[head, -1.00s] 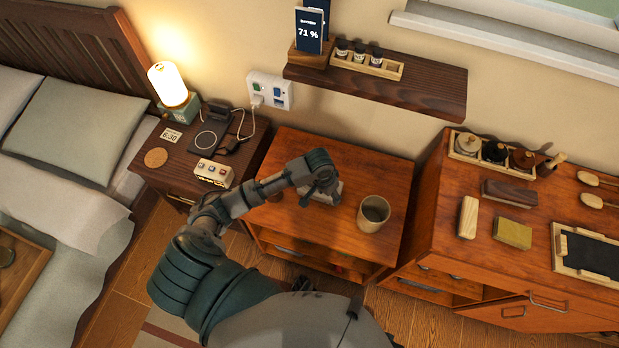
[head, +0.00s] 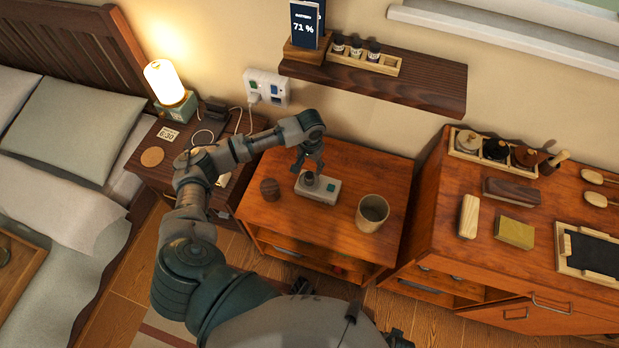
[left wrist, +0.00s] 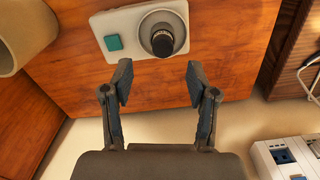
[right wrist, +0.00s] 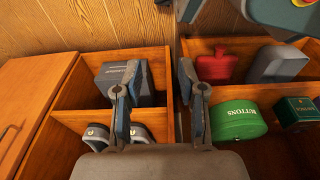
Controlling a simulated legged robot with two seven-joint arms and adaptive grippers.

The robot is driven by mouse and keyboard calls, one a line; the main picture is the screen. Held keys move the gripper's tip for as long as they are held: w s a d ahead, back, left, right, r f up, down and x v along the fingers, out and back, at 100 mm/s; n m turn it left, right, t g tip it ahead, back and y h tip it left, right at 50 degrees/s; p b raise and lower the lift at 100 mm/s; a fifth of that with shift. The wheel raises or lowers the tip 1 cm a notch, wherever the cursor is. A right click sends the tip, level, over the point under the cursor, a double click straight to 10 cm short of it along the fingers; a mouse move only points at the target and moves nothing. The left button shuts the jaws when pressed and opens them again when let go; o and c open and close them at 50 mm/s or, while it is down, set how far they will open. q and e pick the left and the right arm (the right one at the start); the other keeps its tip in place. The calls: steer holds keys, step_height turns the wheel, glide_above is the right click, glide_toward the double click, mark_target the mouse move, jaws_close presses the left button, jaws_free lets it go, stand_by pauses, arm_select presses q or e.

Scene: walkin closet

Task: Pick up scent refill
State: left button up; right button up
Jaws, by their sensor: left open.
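A pale grey device (head: 318,188) with a teal button lies on the orange-brown wooden cabinet top. A small dark bottle with a black cap (left wrist: 163,42) stands in the device's round socket; its label cannot be read. Several small dark bottles (head: 356,49) stand in a wooden rack on the wall shelf. I cannot tell from labels which is the scent refill. My left gripper (head: 309,163) is open and empty, above the device's far side. In the left wrist view its fingers (left wrist: 159,82) are apart, short of the socketed bottle. My right gripper (right wrist: 158,92) is open and empty, above open compartments.
The dark wall shelf (head: 430,86) overhangs behind. A wall socket panel (head: 266,88) is at the back. A green tin (right wrist: 238,119) sits in a compartment below my right gripper.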

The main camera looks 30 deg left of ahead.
mark_target(310, 175)
arm_select(q)
steer(key=shift+d+f, duration=0.25)
steer(key=shift+f, duration=0.4)
steer(key=f, duration=0.2)
steer(key=a+f+b, duration=0.1)
steer(key=f, duration=0.1)
steer(key=shift+s+f, duration=0.1)
steer(key=shift+f, duration=0.3)
steer(key=shift+a+f, duration=0.15)
steer(key=shift+f, duration=0.05)
steer(key=shift+r, duration=0.1)
steer(key=shift+c, duration=1.3)
steer(key=shift+d, duration=0.35)
jaws_close()
arm_select(e)
steer(key=r, duration=0.1)
steer(key=w+r, duration=0.1)
steer(key=r, duration=0.1)
steer(key=shift+w+r, duration=0.3)
steer(key=shift+r, duration=0.1)
